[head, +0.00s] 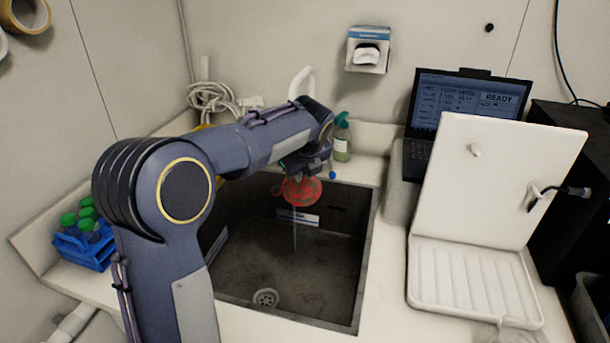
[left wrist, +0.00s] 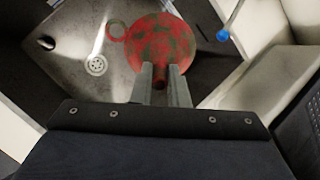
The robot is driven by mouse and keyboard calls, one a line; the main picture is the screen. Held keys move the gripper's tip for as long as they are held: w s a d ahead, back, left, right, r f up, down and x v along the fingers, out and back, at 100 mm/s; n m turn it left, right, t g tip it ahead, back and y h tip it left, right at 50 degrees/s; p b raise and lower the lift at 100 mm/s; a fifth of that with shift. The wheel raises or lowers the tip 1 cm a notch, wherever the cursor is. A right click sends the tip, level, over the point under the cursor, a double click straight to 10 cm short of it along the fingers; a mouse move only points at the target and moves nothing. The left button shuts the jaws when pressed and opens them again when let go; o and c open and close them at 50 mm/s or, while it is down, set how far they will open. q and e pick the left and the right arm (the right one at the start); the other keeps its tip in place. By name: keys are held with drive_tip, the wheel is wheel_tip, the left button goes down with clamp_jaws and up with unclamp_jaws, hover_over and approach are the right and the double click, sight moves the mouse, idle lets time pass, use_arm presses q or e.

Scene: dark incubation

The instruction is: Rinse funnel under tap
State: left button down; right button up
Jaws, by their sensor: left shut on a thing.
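A red funnel with dark greenish stains (head: 301,191) hangs over the back part of the sink (head: 330,270). My left gripper (head: 300,170) is shut on it; in the left wrist view the two fingers (left wrist: 160,84) close on the funnel's stem, with its round mouth (left wrist: 160,45) beyond them. The white curved tap (head: 301,80) rises behind my left arm, which hides part of it. A thin stream (head: 295,232) shows below the funnel, running down toward the sink floor. My right gripper is not in view.
A green-capped bottle (head: 342,138) stands behind the sink. A laptop (head: 465,100) and a white drying rack (head: 490,200) stand to the right. A blue rack of green-capped tubes (head: 85,235) is at the left. The sink floor around the drain (head: 265,298) is clear.

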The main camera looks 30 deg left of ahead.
use_arm(q)
drive_tip(key=w+a, duration=0.1)
drive_tip(key=w+a+p, duration=0.1)
drive_tip(key=w, duration=0.1)
drive_tip(key=w+a+f, duration=0.1)
drive_tip(key=shift+w+a+p, duration=0.2)
drive_tip(key=shift+w+p, duration=0.1)
drive_tip(key=shift+w, duration=0.1)
drive_tip(key=shift+w+a+f+p, duration=0.2)
drive_tip(key=shift+w+a+p, duration=0.35)
drive_tip(key=shift+w+p, duration=0.2)
drive_tip(key=shift+w+a+f+p, duration=0.25)
drive_tip(key=shift+w+a+p, duration=0.3)
drive_tip(key=shift+w+p, duration=0.25)
drive_tip(key=shift+w+a+f+p, duration=0.2)
drive_tip(key=shift+w+a+p, duration=0.35)
drive_tip(key=shift+w+p, duration=0.2)
drive_tip(key=shift+d, duration=0.1)
drive_tip(key=shift+w+d+p, duration=0.3)
drive_tip(key=shift+d+p, duration=0.1)
drive_tip(key=shift+p, duration=0.05)
drive_tip(key=shift+a, duration=0.15)
